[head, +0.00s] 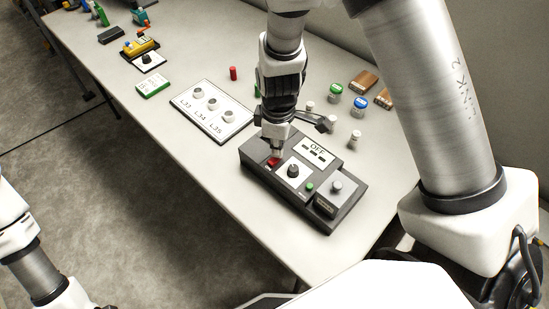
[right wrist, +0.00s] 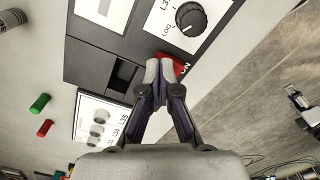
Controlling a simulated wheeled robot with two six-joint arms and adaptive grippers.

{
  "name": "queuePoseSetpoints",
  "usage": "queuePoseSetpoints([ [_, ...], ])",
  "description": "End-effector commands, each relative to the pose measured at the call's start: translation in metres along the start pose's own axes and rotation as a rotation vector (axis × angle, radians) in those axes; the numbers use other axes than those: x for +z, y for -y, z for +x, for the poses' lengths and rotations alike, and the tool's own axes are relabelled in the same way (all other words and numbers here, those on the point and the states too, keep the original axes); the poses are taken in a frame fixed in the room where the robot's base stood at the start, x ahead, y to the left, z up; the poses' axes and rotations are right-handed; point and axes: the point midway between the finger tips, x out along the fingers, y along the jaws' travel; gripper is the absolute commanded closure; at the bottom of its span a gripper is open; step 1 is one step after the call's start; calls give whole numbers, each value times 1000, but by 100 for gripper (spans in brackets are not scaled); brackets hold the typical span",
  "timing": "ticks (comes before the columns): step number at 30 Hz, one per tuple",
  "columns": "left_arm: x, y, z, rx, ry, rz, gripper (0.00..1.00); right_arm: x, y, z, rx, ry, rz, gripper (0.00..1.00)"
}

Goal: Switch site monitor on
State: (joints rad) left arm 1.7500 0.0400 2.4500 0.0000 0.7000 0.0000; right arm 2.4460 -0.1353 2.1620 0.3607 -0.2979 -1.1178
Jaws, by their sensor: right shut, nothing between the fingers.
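The site monitor, a dark grey box (head: 259,178), sits on the table with a panel reading "OFF" (head: 317,149). It has a black knob on a white plate (head: 293,171), a small green button (head: 309,187) and a red switch (head: 273,162). My right gripper (head: 277,151) points down at the red switch, its fingers shut and empty. In the right wrist view the closed fingertips (right wrist: 160,66) are at the red switch (right wrist: 171,62), beside an "ON" label; I cannot tell whether they touch it. Only links of my left arm show, at lower left; its gripper is out of view.
A white plate marked L33, L34, L35 (head: 212,112) lies left of the box. Small white-topped pieces (head: 355,138), blue (head: 360,103) and green (head: 335,89) topped jars and wooden blocks stand behind it. A red cylinder (head: 233,73) stands further back.

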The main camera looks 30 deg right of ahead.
Motion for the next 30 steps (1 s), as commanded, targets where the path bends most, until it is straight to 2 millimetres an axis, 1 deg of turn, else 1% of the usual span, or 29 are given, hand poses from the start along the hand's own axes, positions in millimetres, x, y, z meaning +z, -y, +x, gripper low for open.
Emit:
queuePoseSetpoints([
  [9, 0, 0, 6, 0, 0, 0, 50, 0, 0, 8, 0, 0, 0, 100],
  [12, 0, 0, 3, 0, 0, 0, 50, 0, 0, 4, 0, 0, 0, 100],
  [14, 0, 0, -1, 0, 0, 0, 50, 0, 0, 0, 0, 0, 0, 100],
  [30, 0, 0, -46, 0, 0, 0, 50, 0, 0, -54, 0, 0, -1, 100],
])
